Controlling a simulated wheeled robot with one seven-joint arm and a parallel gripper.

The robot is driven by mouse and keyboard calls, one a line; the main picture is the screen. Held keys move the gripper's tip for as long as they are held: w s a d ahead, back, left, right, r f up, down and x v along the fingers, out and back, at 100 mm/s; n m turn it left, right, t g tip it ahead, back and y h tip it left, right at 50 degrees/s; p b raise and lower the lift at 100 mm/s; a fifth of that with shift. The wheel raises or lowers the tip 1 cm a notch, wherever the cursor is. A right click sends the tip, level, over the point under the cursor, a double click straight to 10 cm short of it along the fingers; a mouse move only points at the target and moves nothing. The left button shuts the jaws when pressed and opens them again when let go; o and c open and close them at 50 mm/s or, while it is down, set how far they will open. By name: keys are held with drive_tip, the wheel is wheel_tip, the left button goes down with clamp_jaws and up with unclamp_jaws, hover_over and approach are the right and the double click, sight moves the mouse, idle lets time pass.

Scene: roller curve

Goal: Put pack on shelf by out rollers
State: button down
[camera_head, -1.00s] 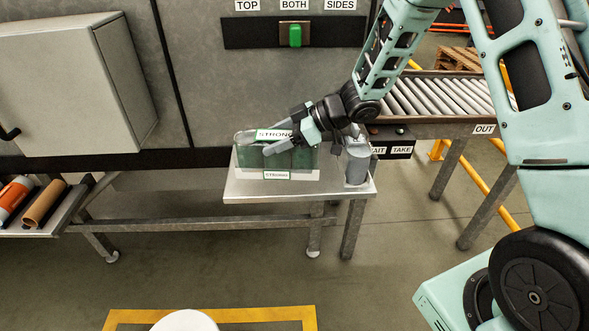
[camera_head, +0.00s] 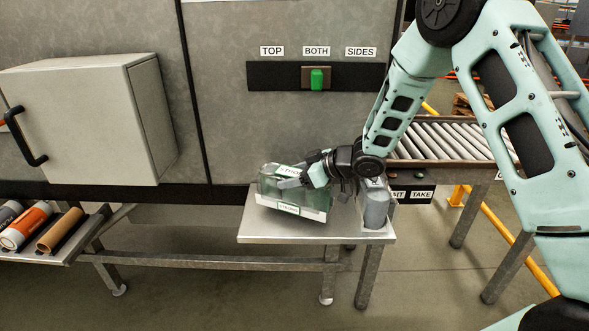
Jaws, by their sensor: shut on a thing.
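The pack (camera_head: 275,200) is a clear box with green contents, a white lower edge and labels that seem to read STRONG. It is on or just above the metal shelf (camera_head: 262,230) beside the out rollers (camera_head: 440,142). It looks tilted, its right end lower; I cannot tell whether it touches the shelf. My gripper (camera_head: 291,180) reaches in from the right and is shut on the pack's upper part. The gripper hides part of the pack's top and right end.
A grey container (camera_head: 376,205) stands at the shelf's right end, close to my wrist. A WAIT/TAKE switch panel (camera_head: 411,194) is right of it. A grey cabinet (camera_head: 85,120) and a rack of rolls (camera_head: 28,225) are at left. A TOP/BOTH/SIDES selector (camera_head: 316,77) is above.

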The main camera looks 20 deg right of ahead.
drive_tip(key=shift+f, duration=1.35)
drive_tip(key=shift+f, duration=0.15)
drive_tip(key=shift+c, duration=1.6)
unclamp_jaws()
drive_tip(key=shift+f, duration=0.1)
